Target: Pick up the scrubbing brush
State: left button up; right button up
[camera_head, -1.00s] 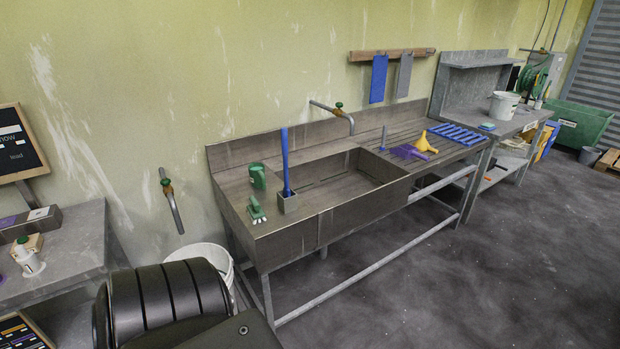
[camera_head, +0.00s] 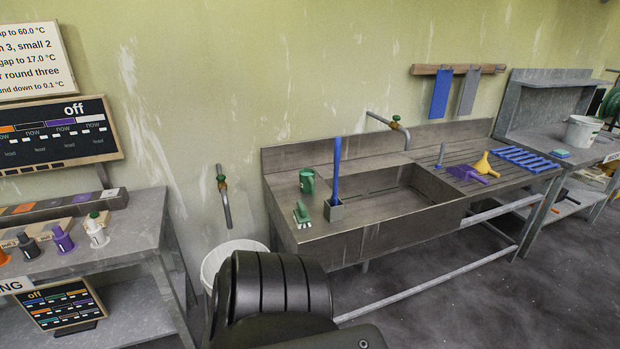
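A small scrubbing brush (camera_head: 302,215) with a green top and pale bristles lies on the left front corner of the steel sink unit (camera_head: 300,240). A green mug-like container (camera_head: 307,181) stands behind the brush. A black, ribbed part of my own arm fills the bottom middle of the view, in front of the sink. Neither of my grippers can be seen.
A white bucket (camera_head: 232,252) stands on the floor left of the sink. A grey bench (camera_head: 140,225) with several bottles is at the left. A purple scoop (camera_head: 466,174), a yellow funnel (camera_head: 485,165) and a blue rack (camera_head: 527,158) lie on the drainboard. Floor at right front is clear.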

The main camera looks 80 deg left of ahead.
aim_at(301, 216)
jog(key=u, duration=0.25)
jog(key=i, duration=1.7)
jog(key=u, duration=1.2)
jog(key=i, duration=0.9)
jog(key=u, duration=1.15)
